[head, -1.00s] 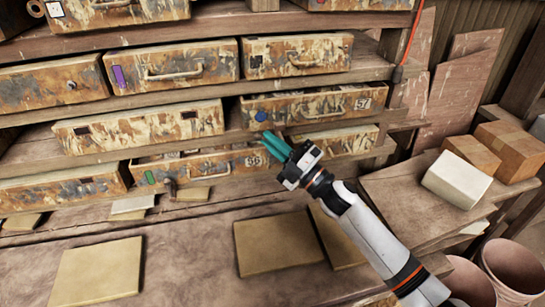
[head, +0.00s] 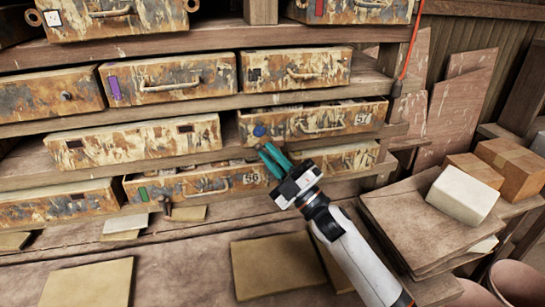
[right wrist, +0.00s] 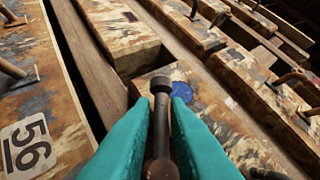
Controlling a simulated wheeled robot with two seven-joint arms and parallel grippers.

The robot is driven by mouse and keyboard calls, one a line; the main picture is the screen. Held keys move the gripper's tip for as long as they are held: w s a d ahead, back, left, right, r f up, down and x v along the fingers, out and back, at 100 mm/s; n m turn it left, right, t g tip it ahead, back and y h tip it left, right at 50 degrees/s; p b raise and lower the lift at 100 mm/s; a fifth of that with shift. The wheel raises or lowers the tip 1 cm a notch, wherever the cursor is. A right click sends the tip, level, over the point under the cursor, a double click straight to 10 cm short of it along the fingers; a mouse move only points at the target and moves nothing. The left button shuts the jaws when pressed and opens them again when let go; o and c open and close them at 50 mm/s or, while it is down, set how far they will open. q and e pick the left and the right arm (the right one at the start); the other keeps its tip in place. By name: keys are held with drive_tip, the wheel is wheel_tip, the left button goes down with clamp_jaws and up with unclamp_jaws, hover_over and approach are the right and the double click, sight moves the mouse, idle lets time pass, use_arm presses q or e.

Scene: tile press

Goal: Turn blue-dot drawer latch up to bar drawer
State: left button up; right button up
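The blue-dot drawer (head: 350,115) is a worn, rust-stained front with a handle, in the right column of the rack. Its blue dot (head: 260,130) is at its left end and also shows in the right wrist view (right wrist: 181,91). My right gripper (head: 268,152) has teal fingers and is just below the dot. In the right wrist view, a dark metal latch (right wrist: 161,115) with a round head lies between the fingers, which appear closed against both its sides. In the head view the fingers hide this latch. My left gripper is out of view.
Another drawer (head: 135,138) is to the left. Tan tiles (head: 275,265) lie on the bench below. A white block (head: 462,195) sits on boards at right.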

drive_tip(key=shift+o, duration=1.3)
drive_tip(key=b+v, duration=0.3)
drive_tip(key=v, duration=0.9)
